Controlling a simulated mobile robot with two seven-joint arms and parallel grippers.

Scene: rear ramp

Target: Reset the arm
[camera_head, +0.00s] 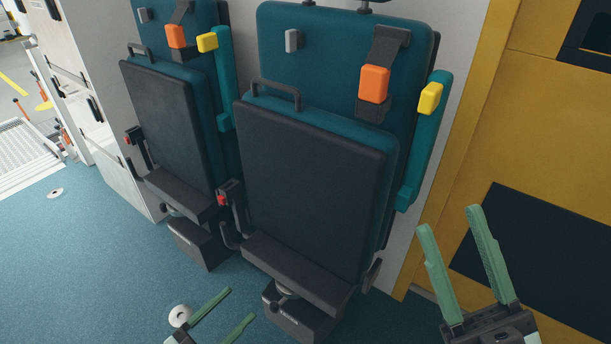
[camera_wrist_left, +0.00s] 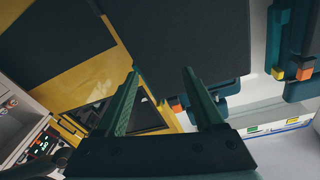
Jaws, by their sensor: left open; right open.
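My left gripper (camera_head: 238,305) is low in the head view, in front of the nearer seat's base. Its two green fingers are apart with nothing between them. They also show in the left wrist view (camera_wrist_left: 160,73), spread and empty. My right gripper (camera_head: 449,219) is at the lower right of the head view, pointing up beside the yellow wall. Its green fingers are spread and empty. Most of both arms is outside the head view.
Two folded seats, a nearer one (camera_head: 315,185) and a farther one (camera_head: 165,125), stand against the wall. A yellow panel (camera_head: 545,130) is at the right. A ramp (camera_head: 25,150) is far left.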

